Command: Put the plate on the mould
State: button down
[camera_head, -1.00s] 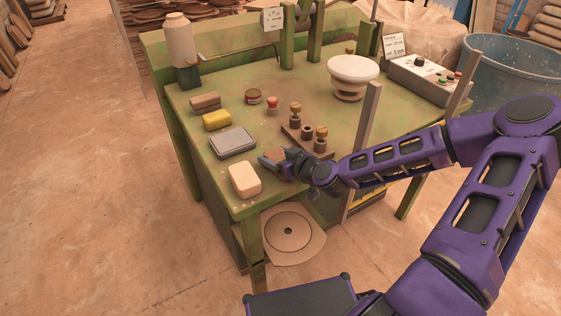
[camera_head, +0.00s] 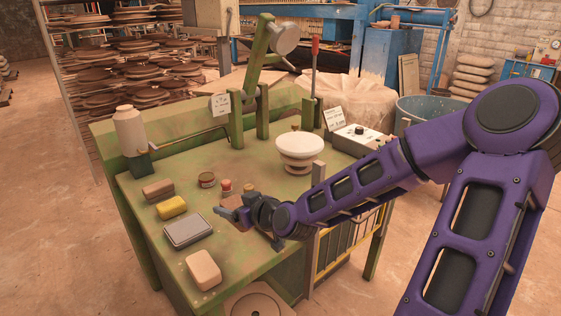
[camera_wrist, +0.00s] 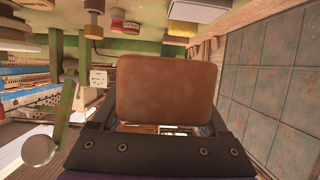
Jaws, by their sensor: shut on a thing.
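My gripper (camera_head: 238,212) is shut on a brown, flat plate with rounded corners, held above the green bench. The plate (camera_wrist: 167,88) fills the middle of the wrist view; in the head view only a small part (camera_head: 230,201) shows at the fingertips. The fingers are mostly hidden behind the plate in the wrist view. What looks like the mould is a white round-topped piece (camera_head: 300,145) on a stepped base at the bench's right middle. My gripper is left of it and nearer the front, clearly apart from it. The mould's top looks clear.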

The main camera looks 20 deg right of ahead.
aim_at(299, 141)
jog(key=k+l+z, duration=0.15)
jog(key=l+z, duration=0.2)
jog(key=l, duration=0.4)
jog(key=l+z, duration=0.35)
jog(key=l, duration=0.35)
jog(key=i+z, duration=0.35)
jog(key=i, duration=0.25)
jog(key=i+j, duration=0.2)
jog(key=j, duration=0.15)
